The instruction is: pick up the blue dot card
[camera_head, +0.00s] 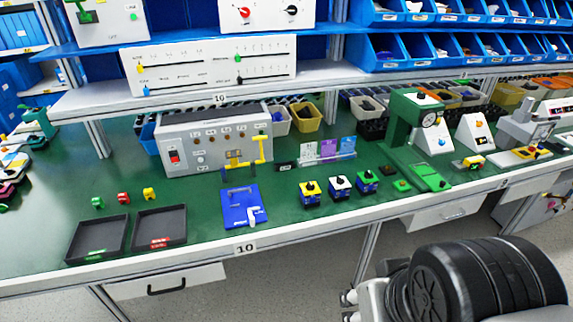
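Several small cards stand in a row on the green bench top, behind the yellow, white and green switch blocks. From left to right they are a pale pink-white card (308,152), a purple card (328,149) and a blue-grey card (347,146). Their printing is too small to tell which one bears a blue dot. My arm fills the lower right, in front of the bench. The small metal and black parts at its left end look like my gripper (348,297), well below and away from the cards. Its fingers are too small and cut off to read.
A grey control box (214,140) stands left of the cards. A blue block with a handle (241,206) and small switch blocks (340,187) lie in front. A green press (414,135) stands at right. Two black trays (160,229) sit at left. A shelf overhangs behind.

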